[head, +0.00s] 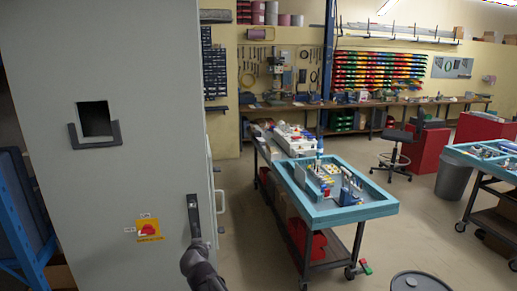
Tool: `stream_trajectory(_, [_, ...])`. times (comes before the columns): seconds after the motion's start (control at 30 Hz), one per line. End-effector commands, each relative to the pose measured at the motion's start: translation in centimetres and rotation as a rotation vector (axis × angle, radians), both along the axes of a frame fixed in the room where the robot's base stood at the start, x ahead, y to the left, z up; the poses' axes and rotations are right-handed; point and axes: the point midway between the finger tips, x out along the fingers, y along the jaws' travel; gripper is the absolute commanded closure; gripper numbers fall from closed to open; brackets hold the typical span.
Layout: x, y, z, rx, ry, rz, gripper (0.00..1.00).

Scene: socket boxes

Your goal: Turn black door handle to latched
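The black door handle (193,212) is on the front of a tall grey cabinet (130,60), near the door's right edge. It looks roughly upright, with its long side vertical. My gripper (198,245) comes up from below and is at the handle's lower end in the picture. The fingertips are small and dark against the handle, so I cannot tell whether they touch it or are open or shut. My dark wrist hides the cabinet area below the handle.
A red rotary switch on a yellow plate (149,230) is left of the handle. A square opening with a dark frame (95,120) is higher up. A pale bar handle (220,201) is to the right.

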Motion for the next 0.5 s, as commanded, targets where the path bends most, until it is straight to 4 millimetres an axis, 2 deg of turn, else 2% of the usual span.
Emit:
stream_trajectory(0.27, [0.0, -6.8, -3.3, -0.057, 0.114, -0.096, 0.47])
stream_trajectory(0.5, [-1.8, -16.1, -7.9, -0.122, 0.313, -0.201, 0.47])
